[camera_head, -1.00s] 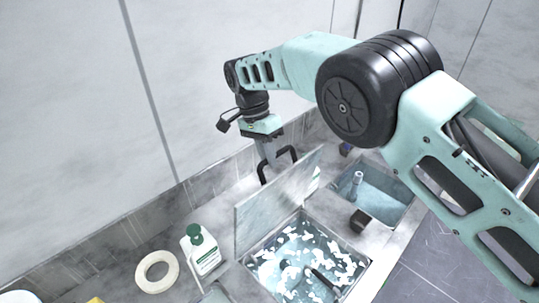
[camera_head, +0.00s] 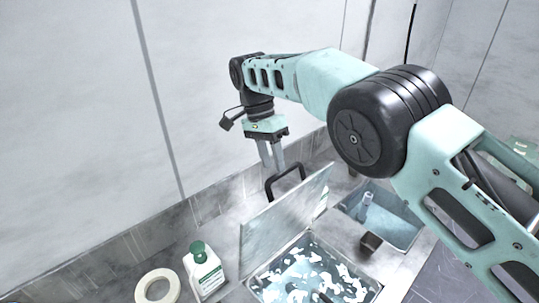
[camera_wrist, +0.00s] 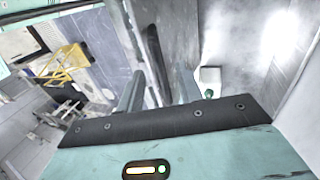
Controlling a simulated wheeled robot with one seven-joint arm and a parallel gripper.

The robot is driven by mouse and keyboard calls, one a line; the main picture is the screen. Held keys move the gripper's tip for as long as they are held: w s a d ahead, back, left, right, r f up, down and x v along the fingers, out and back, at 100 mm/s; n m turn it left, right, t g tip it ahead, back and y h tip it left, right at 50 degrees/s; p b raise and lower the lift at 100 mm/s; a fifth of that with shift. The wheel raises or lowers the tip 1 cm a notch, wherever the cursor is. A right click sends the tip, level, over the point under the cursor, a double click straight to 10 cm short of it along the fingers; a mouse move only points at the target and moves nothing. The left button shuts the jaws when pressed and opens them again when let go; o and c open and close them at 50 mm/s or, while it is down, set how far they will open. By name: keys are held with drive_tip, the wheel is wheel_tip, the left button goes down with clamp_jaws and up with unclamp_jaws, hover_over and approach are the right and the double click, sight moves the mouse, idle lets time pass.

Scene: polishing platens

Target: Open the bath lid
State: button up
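The bath lid (camera_head: 282,217), a flat grey panel, stands raised on edge along the back of the bath (camera_head: 310,282), leaning slightly. The bath is uncovered and holds bluish liquid with white foam patches. The lid's black handle (camera_head: 287,180) is on the far face, by the wall. My gripper (camera_head: 275,166) points down just above the handle. In the wrist view my gripper (camera_wrist: 158,88) has its two fingers apart, with a dark bar, likely the handle (camera_wrist: 155,55), showing between and beyond them. Whether the fingers touch the handle is unclear.
A second open basin (camera_head: 385,215) with a upright cylinder in it is to the right, with a dark block (camera_head: 371,242) at its near edge. A white bottle with a green cap (camera_head: 204,270) and a pale ring (camera_head: 158,288) are at left. A wall stands close behind.

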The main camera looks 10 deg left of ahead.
drive_tip(key=shift+v, duration=1.6)
drive_tip(key=shift+s, duration=0.1)
drive_tip(key=s+d+n+y+b, duration=0.1)
drive_tip(key=d+b, duration=0.1)
drive_tip(key=s+d+f+n+y+b, duration=0.1)
drive_tip(key=d+n+b, duration=0.1)
drive_tip(key=b, duration=0.1)
drive_tip(key=s+d+n+y+b, duration=0.1)
drive_tip(key=s+n+b, duration=0.1)
drive_tip(key=shift+d+f, duration=0.15)
drive_tip(key=shift+d, duration=0.25)
drive_tip(key=s+d+f+n+b, duration=0.3)
drive_tip(key=s+d+f, duration=0.2)
drive_tip(key=s, duration=0.4)
drive_tip(key=s+d+f+n+t+b, duration=0.1)
drive_tip(key=s+d+f+n+b, duration=0.3)
drive_tip(key=s+d, duration=0.3)
drive_tip(key=s+d+f+n+t+b, duration=0.1)
drive_tip(key=s+d+f+n+b, duration=0.2)
drive_tip(key=s, duration=0.8)
drive_tip(key=d+f+b, duration=0.1)
drive_tip(key=d+f, duration=0.1)
drive_tip(key=d, duration=0.1)
drive_tip(key=shift+s+f+y, duration=0.35)
drive_tip(key=shift+f+y, duration=0.05)
